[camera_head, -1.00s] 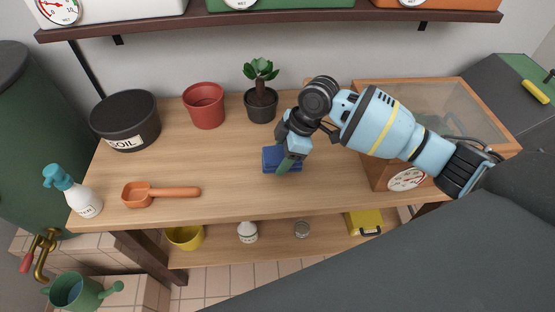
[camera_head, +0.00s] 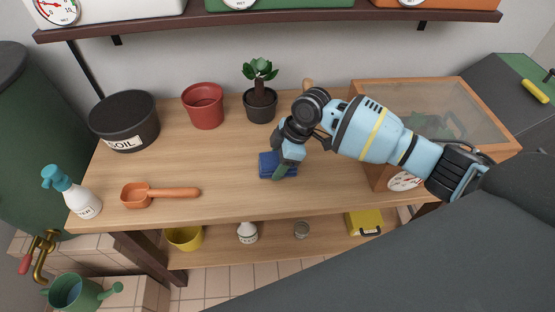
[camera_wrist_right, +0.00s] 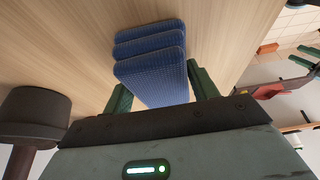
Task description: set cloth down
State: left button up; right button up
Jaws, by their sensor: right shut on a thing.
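The cloth (camera_head: 267,164) is a folded dark blue pad above the middle front part of the wooden table (camera_head: 225,195). In the right wrist view the cloth (camera_wrist_right: 150,62) shows several ribbed layers between two green fingers. My right gripper (camera_head: 283,168) points down and is shut on the cloth, with one finger across its near side. The right gripper also shows in the wrist view (camera_wrist_right: 160,88). The cloth is at or close to the tabletop; I cannot tell whether it touches. My left gripper is not in view in the head view.
A potted plant (camera_head: 260,103) and red pot (camera_head: 203,107) stand behind the cloth. A black soil pot (camera_head: 125,120), spray bottle (camera_head: 72,192) and orange scoop (camera_head: 160,193) are to the left. A glass-topped wooden box (camera_head: 385,150) is at right. The tabletop around the cloth is clear.

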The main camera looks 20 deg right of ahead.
jog(key=o, duration=0.9)
jog(key=shift+f, duration=0.15)
jog(key=shift+o, duration=0.2)
jog(key=v, duration=1.2)
jog(key=shift+r+p, duration=0.2)
jog(key=shift+p, duration=0.25)
